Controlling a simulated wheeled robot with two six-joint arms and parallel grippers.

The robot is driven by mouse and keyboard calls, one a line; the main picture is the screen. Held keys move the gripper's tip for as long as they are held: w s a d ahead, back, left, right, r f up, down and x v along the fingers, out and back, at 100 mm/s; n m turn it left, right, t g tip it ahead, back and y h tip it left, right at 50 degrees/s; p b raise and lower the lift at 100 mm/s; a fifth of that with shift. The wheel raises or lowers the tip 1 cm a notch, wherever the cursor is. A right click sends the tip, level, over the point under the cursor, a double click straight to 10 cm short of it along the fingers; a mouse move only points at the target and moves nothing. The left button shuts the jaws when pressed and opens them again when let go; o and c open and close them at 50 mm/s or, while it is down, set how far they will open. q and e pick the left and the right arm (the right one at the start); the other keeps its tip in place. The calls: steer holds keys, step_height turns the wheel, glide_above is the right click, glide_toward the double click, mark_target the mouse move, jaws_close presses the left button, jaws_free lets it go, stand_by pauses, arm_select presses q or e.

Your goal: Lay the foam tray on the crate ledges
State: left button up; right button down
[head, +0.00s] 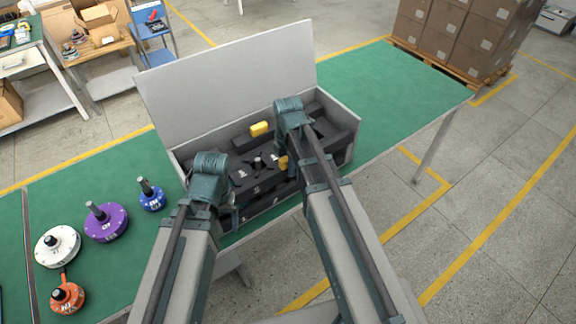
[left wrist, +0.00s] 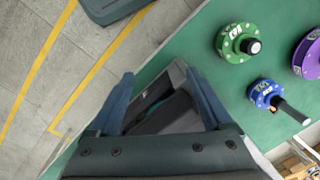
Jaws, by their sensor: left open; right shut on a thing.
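The grey crate (head: 215,80) stands on the green table with its lid open at the back. Dark foam (head: 240,148) fills much of its inside; I cannot tell the tray's edges from the foam beneath. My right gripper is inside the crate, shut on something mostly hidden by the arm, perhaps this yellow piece. My left gripper (head: 230,212) is open at the crate's front left; in the left wrist view (left wrist: 160,95) crate edge and dark foam show between its fingers.
Blue (head: 151,197), purple (head: 105,222), white (head: 58,247) and orange (head: 67,296) hub motors stand on the table left of the crate. A green motor (left wrist: 238,43) shows in the left wrist view. The table right of the crate (head: 390,85) is clear.

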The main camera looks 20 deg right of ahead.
steer(key=shift+f+b, duration=0.3)
steer(key=shift+f, duration=0.05)
steer(key=c, duration=0.6)
jaws_free()
steer(key=shift+o, duration=0.2)
steer(key=shift+r, duration=0.1)
step_height(320, 180, up, 14)
steer(key=p, duration=1.4)
steer(key=shift+s+f, duration=0.1)
steer(key=shift+f, duration=0.15)
